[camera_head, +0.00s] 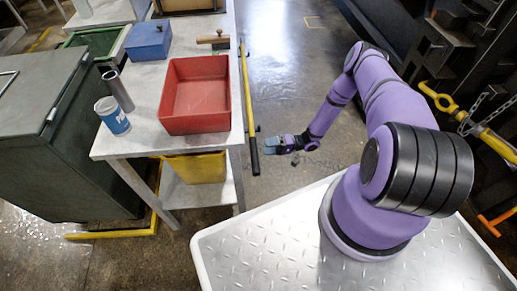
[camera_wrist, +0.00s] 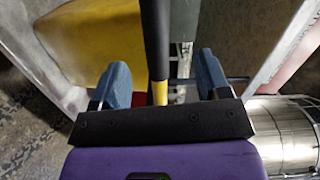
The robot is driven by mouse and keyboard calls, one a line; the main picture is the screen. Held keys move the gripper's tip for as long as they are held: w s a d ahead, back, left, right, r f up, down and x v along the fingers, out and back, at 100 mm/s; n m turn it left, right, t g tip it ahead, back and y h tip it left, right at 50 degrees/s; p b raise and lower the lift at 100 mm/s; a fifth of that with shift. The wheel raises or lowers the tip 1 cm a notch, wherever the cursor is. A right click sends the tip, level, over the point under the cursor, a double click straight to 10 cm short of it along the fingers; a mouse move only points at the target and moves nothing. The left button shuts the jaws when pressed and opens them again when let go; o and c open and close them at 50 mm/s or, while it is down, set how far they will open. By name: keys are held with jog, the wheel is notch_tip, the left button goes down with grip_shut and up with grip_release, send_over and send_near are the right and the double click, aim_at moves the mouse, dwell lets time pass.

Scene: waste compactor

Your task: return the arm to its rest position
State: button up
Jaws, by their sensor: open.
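My purple arm (camera_head: 330,108) reaches out past the right side of the workbench. My gripper (camera_head: 270,146) has blue fingers and is at the bench's near right corner, just right of the black end of a yellow-and-black bar (camera_head: 248,90). In the wrist view my gripper (camera_wrist: 162,80) is open, its two blue fingers wide apart. The bar (camera_wrist: 155,38) shows in the gap between the fingers there. Nothing appears gripped; I cannot tell how far the bar is from the fingers.
The workbench (camera_head: 140,133) holds a red tray (camera_head: 197,120), a blue box (camera_head: 148,40), a metal cylinder (camera_head: 118,91) and a blue-white can (camera_head: 112,117). A yellow bin (camera_head: 195,168) is on its lower shelf. Dark machinery (camera_head: 440,40) stands at the right. Floor (camera_head: 290,60) between is clear.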

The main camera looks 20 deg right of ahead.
jog(key=shift+v, duration=1.25)
jog(key=shift+r, duration=0.1)
jog(key=w+d+r+n+g+h, duration=0.1)
jog(key=w+r+n+g+h, duration=0.2)
jog(key=r, duration=1.3)
jog(key=w+d+r+n+g+h, duration=0.1)
jog(key=w+r+g+h, duration=0.25)
jog(key=r, duration=1.25)
jog(key=s+a+r+h, duration=0.2)
jog(key=s+r+h, duration=0.1)
jog(key=r, duration=0.7)
jog(key=s+a+r+h, duration=0.1)
jog(key=s+r+h, duration=0.25)
jog(key=r, duration=0.65)
jog(key=s+a+r+m+t+h, duration=0.1)
jog(key=s+r+t, duration=0.3)
jog(key=s+r, duration=0.4)
jog(key=s+a+r+m+t+h, duration=0.1)
jog(key=s+r, duration=0.7)
jog(key=s, duration=0.9)
jog(key=m+t+h, duration=0.1)
jog(key=t+h, duration=0.1)
jog(key=t, duration=0.1)
jog(key=shift+r+h, duration=0.35)
jog(key=shift+h, duration=0.05)
